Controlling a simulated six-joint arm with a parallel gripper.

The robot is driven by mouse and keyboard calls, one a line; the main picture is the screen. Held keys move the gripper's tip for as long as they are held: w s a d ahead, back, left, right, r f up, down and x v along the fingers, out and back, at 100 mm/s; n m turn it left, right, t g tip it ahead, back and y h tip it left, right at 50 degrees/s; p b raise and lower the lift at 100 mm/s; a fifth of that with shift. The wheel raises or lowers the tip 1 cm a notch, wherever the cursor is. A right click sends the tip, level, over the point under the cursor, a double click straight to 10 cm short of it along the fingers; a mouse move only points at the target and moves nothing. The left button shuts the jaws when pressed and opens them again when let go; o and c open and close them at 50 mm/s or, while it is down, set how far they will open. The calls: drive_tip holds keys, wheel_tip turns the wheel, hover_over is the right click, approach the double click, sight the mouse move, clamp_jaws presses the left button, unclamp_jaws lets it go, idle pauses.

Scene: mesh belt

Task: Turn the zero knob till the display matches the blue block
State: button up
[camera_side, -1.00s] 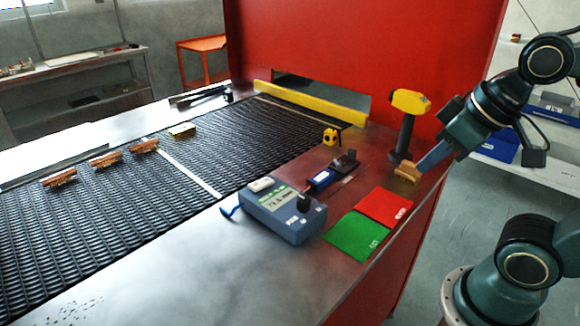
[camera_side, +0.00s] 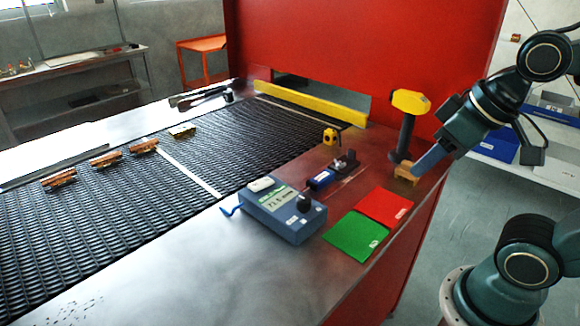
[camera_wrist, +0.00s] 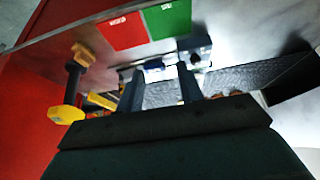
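The blue gauge box (camera_side: 283,216) stands on the steel table beside the belt. Its display (camera_side: 284,200) faces up with dark digits, seemingly 73.5 mm, too small to be sure. A black zero knob (camera_side: 304,202) sits at its right end. The blue block (camera_side: 321,179) lies behind the box, by a small black stand (camera_side: 345,161); its marking is unreadable. My gripper (camera_side: 420,167) is at the right, away from the knob, close to the wooden block. In the wrist view my gripper (camera_wrist: 160,90) has its fingers apart with nothing seen held.
A red mat (camera_side: 384,205) and green mat (camera_side: 355,236) lie right of the box. Several brown pieces are on the mesh belt (camera_side: 120,215). The front steel is clear.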

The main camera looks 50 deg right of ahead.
drive_tip(key=shift+o, duration=0.9)
drive_tip(key=shift+w+a+r, duration=0.1)
drive_tip(key=shift+w+r, duration=0.05)
drive_tip(key=shift+w, duration=0.1)
drive_tip(key=m+g, duration=0.6)
drive_tip(key=m, duration=0.6)
hover_over(304, 198)
drive_tip(key=shift+w+a+r, duration=0.15)
drive_tip(key=shift+a+r, duration=0.05)
drive_tip(key=shift+r, duration=0.05)
drive_tip(key=shift+f, duration=0.1)
drive_tip(key=shift+s+d+f, duration=0.1)
drive_tip(key=shift+f, duration=3.3)
drive_tip(key=shift+s+d+f, duration=0.1)
drive_tip(key=shift+f, duration=3.3)
